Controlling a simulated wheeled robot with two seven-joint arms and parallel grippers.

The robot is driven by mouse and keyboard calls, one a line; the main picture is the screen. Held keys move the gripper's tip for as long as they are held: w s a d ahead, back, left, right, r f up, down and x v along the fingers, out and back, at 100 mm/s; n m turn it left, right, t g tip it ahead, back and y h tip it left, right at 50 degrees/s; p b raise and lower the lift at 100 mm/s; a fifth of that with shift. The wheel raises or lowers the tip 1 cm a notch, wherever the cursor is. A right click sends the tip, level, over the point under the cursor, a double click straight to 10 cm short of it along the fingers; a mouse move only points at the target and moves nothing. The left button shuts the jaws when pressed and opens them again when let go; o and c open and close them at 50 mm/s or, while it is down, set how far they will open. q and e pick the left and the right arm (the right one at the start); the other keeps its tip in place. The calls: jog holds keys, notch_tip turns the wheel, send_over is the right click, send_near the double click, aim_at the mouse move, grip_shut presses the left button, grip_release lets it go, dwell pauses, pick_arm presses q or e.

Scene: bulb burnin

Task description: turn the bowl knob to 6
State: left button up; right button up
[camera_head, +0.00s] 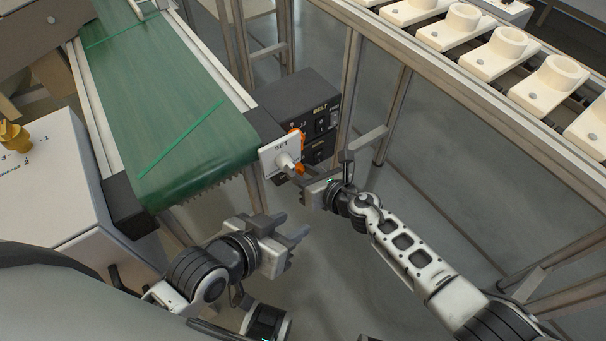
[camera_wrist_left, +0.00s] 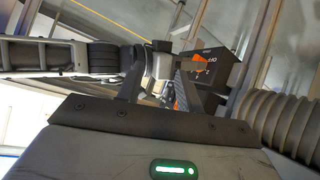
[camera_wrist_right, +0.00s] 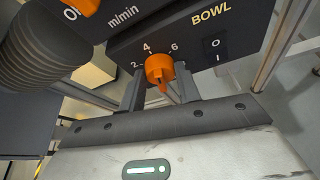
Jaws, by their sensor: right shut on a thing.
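The orange bowl knob (camera_wrist_right: 160,68) is on a dark panel in the right wrist view, beside the word BOWL and under the marks 2, 4 and 6. My right gripper (camera_wrist_right: 160,77) is shut on it, one finger on each side. A narrow orange tip of the knob points down toward the gripper; the exact setting is hard to read. In the head view my right gripper (camera_head: 301,178) reaches to the dark control box (camera_head: 306,100), partly behind the SET plate. My left gripper (camera_head: 292,230) is open and empty in front of the conveyor.
A white SET plate (camera_head: 281,153) with a pale knob stands at the green belt's (camera_head: 180,120) end. Another orange knob (camera_wrist_right: 83,5) and a rocker switch (camera_wrist_right: 215,50) are near the bowl knob. A rail with white holders (camera_head: 505,48) runs along the right.

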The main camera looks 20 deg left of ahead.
jog(key=m+b, duration=0.1)
jog(key=m+g+y+b, duration=0.1)
jog(key=m, duration=0.1)
jog(key=shift+w+d+f+y+b, duration=0.2)
jog(key=shift+f+y+b, duration=0.1)
jog(key=shift+f+b, duration=0.1)
jog(key=shift+m+b, duration=0.3)
jog(key=shift+m, duration=0.2)
jog(key=shift+g+y, duration=0.3)
jog(key=shift+m+b, duration=0.7)
jog(key=shift+b, duration=0.05)
pick_arm(q)
jog(key=d+f, duration=0.1)
jog(key=w+d+f+h, duration=0.1)
jog(key=f, duration=0.1)
jog(key=shift+d+m+t+b, duration=0.1)
jog(key=shift+m+t+b, duration=0.2)
jog(key=shift+b, duration=0.1)
pick_arm(e)
jog(key=shift+m+g+y, duration=0.3)
jog(key=shift+m+y, duration=0.1)
jog(key=shift+y, duration=0.1)
pick_arm(q)
jog(key=shift+w+r, duration=0.1)
jog(key=shift+r, duration=0.3)
pick_arm(e)
jog(key=shift+r, duration=0.1)
jog(key=o, duration=1)
